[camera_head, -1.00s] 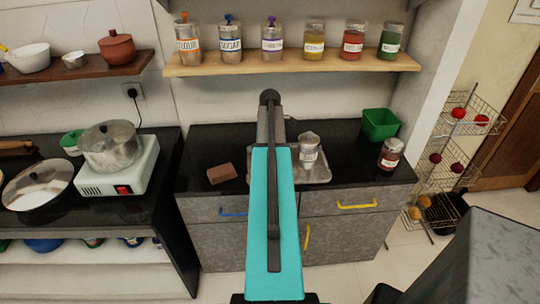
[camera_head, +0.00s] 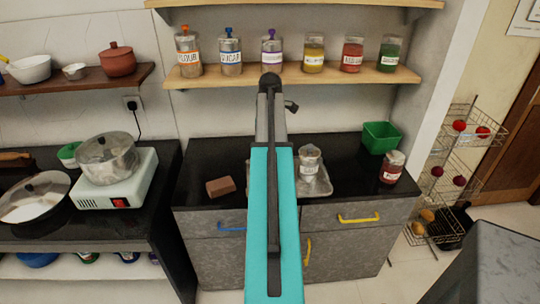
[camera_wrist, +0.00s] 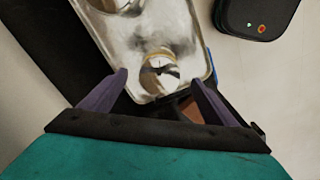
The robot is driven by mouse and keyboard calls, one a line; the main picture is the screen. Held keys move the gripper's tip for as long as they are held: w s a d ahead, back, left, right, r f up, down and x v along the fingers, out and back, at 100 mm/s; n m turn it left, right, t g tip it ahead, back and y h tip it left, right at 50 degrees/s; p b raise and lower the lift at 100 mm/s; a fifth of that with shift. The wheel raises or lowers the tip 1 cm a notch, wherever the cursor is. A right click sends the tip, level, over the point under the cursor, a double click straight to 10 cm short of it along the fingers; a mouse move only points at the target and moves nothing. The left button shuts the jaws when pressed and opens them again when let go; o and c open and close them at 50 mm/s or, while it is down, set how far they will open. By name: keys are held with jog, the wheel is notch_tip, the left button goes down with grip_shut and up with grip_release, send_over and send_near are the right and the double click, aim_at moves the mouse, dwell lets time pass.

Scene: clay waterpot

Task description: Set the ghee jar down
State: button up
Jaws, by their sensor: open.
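In the wrist view, my gripper (camera_wrist: 160,88) is open, with its two dark fingers spread on either side of a round, shiny metal jar top (camera_wrist: 160,75). This may be the ghee jar; no label shows there. It stands on a metal tray (camera_wrist: 185,20), apart from both fingers as far as I can tell. A second round metal thing (camera_wrist: 115,4) is cut off at the top edge. In the head view, a metal jar with a pale label (camera_head: 309,160) stands on the tray (camera_head: 322,187); its label is unreadable. My arm hides the tray's left part and my gripper there.
A brown block (camera_head: 220,187) lies left of the tray on the black counter. Several labelled jars line the wooden shelf (camera_head: 290,76) above.

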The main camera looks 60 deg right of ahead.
jog(key=shift+r, duration=0.85)
